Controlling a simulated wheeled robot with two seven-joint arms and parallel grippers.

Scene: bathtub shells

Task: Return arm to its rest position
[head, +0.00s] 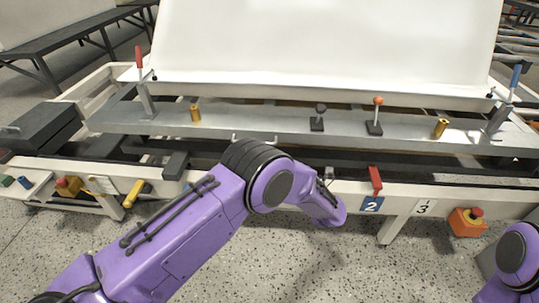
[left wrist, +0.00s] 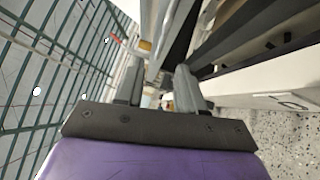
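My left arm comes in from the lower left in the head view and bends at a dark joint over the front rail of the bench. Its gripper is mostly hidden there behind my own arm. In the left wrist view my left gripper (left wrist: 160,88) shows two grey fingers apart, with nothing seen between them. They point along the metal frame of the bench. Part of my right arm shows at the lower right edge of the head view; its gripper is out of view.
Levers with red (head: 139,62) and blue (head: 516,78) handles rise at the plate's ends. Speckled floor lies in front.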

